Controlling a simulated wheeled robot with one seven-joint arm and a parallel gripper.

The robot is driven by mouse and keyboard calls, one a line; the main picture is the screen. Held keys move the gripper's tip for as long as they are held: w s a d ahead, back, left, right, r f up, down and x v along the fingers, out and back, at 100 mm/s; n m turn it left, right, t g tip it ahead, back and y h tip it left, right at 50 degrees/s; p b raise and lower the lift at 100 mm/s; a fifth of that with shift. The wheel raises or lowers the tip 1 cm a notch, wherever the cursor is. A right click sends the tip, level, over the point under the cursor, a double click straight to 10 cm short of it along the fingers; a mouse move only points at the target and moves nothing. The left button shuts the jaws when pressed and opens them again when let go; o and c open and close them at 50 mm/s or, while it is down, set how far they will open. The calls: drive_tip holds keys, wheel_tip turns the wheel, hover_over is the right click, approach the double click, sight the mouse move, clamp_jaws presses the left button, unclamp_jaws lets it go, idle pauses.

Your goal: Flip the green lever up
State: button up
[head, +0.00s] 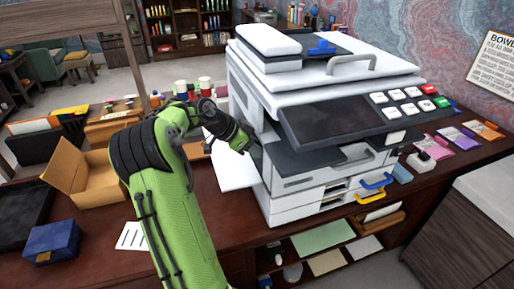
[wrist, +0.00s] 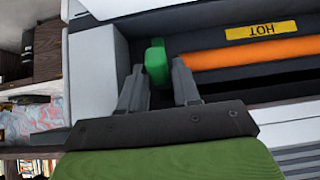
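The green lever (wrist: 156,62) shows in the wrist view as a short rounded block at the left end of the printer's inner bay. My gripper (wrist: 158,78) is open, with one grey finger on each side of the lever's near part and visible gaps between. I cannot tell whether either finger touches it. In the head view my gripper (head: 251,148) reaches into the left side of the white printer (head: 300,190), below its dark panel. The fingertips and the lever are hidden there.
An orange roller (wrist: 255,52) with a yellow label reading HOT upside down (wrist: 262,30) lies right of the lever. A pale printer wall (wrist: 93,75) stands close on the left. An open cardboard box (head: 85,180) and a blue box (head: 52,242) sit on the desk's left.

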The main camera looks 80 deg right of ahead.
drive_tip(key=shift+o, duration=1)
drive_tip(key=p+v, duration=0.5)
drive_tip(key=v, duration=1)
drive_tip(key=shift+w+r+p, duration=0.3)
drive_tip(key=shift+p, duration=0.05)
drive_tip(key=shift+a, duration=0.1)
